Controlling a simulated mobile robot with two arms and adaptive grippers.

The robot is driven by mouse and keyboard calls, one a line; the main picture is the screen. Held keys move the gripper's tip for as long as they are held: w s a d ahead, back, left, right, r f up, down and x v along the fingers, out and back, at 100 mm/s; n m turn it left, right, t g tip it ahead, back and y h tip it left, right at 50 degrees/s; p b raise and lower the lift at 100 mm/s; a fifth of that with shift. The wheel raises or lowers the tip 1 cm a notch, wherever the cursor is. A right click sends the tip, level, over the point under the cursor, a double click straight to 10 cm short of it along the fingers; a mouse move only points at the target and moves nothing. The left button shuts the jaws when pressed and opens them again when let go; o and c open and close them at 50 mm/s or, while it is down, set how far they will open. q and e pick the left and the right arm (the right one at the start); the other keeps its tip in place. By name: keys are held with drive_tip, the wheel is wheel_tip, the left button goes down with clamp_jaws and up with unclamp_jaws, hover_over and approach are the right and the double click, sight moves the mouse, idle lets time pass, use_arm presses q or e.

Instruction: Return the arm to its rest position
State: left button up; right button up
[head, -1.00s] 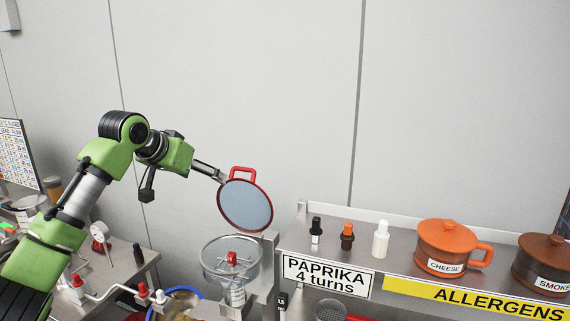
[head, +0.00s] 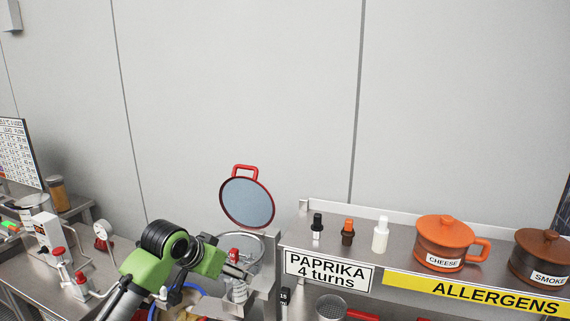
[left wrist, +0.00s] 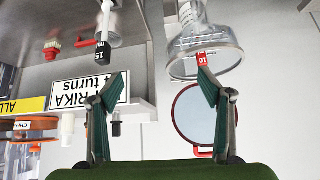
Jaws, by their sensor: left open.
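My left arm is low at the lower left in the head view, and its gripper (head: 245,272) is in front of the clear drum (head: 262,248). In the left wrist view the two green-padded fingers of the left gripper (left wrist: 156,90) stand wide apart with nothing between them. The drum (left wrist: 205,45) shows upside down there, beyond the fingers. A round lid with a red rim and handle (head: 246,200) stands open above the drum, and it also shows in the left wrist view (left wrist: 195,118). My right gripper is in neither view.
A steel shelf on the right carries small bottles (head: 380,235), an orange CHEESE pot (head: 445,240) and a brown SMOKE pot (head: 540,255). A PAPRIKA 4 turns sign (head: 329,271) hangs on its front. A gauge (head: 102,231) and red-capped fittings stand at left. The wall above is clear.

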use_arm(q)
drive_tip(key=s+d+f+g, duration=0.1)
drive_tip(key=s+f+g, duration=0.1)
drive_tip(key=s+f, duration=1.65)
drive_tip(key=s+a+f+n+g+y, duration=0.15)
drive_tip(key=s+a, duration=0.25)
drive_tip(key=s, duration=0.8)
drive_tip(key=s+a+f+n+y, duration=0.1)
drive_tip(key=s+a+n+y, duration=0.15)
drive_tip(key=s, duration=0.95)
wheel_tip(320, 180, down, 32)
drive_tip(key=r+g+b, duration=0.1)
drive_tip(key=b, duration=0.6)
drive_tip(key=s+a+f+g+b, duration=0.1)
drive_tip(key=s+f+b, duration=0.2)
drive_tip(key=s+f, duration=0.6)
drive_tip(key=s+a+f+m+b, duration=0.1)
drive_tip(key=s+f+b, duration=0.3)
drive_tip(key=s+f, duration=0.5)
wheel_tip(320, 180, down, 8)
drive_tip(key=shift+a+r+g+h, duration=0.15)
drive_tip(key=shift+a+g+h, duration=0.2)
drive_tip(key=shift+a, duration=0.4)
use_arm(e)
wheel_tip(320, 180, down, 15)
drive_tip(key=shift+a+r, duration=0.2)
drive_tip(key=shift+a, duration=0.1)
